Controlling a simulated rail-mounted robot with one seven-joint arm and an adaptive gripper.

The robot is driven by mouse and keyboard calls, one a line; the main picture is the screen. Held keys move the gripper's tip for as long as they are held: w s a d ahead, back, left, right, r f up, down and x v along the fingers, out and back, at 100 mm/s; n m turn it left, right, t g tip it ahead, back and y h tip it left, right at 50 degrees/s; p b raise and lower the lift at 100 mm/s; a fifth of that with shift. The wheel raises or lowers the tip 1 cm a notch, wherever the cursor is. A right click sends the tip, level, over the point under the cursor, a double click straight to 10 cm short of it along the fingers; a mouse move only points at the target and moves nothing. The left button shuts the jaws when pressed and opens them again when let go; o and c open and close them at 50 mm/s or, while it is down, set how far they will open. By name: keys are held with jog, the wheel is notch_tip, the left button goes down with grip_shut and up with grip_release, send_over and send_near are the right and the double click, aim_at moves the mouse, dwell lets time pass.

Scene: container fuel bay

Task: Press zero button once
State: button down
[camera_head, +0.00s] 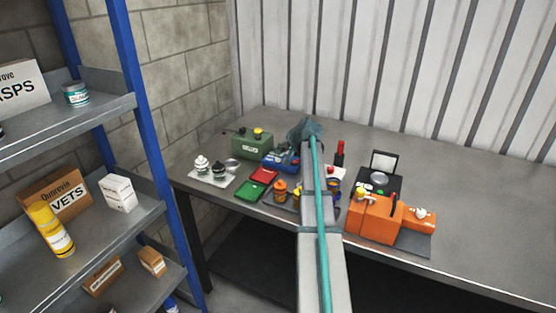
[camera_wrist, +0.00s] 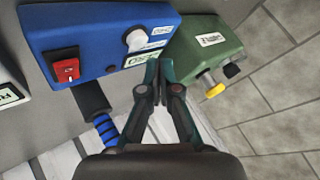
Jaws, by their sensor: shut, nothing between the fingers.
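A blue box device (camera_wrist: 90,32) fills the upper left of the wrist view. Its face carries a red rocker switch (camera_wrist: 66,70), a white round knob or button (camera_wrist: 137,40) and a label with green print (camera_wrist: 143,58), too blurred to read surely. No button can be plainly read as zero. My gripper (camera_wrist: 158,72) is shut and empty, its tips by the lower right edge of the blue box, just below the label. Whether they touch it I cannot tell. In the head view the blue box (camera_head: 272,163) is partly hidden by my arm.
A green box (camera_wrist: 205,50) with yellow and black knobs sits right beside the blue box. A black and blue handle (camera_wrist: 100,120) lies below it. Red and green trays (camera_head: 250,191), an orange machine (camera_head: 372,218) and small jars crowd the bench. The bench's right side is clear.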

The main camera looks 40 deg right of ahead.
aim_at(279, 160)
jog(key=shift+r+p, duration=0.85)
jog(key=shift+r, duration=1.3)
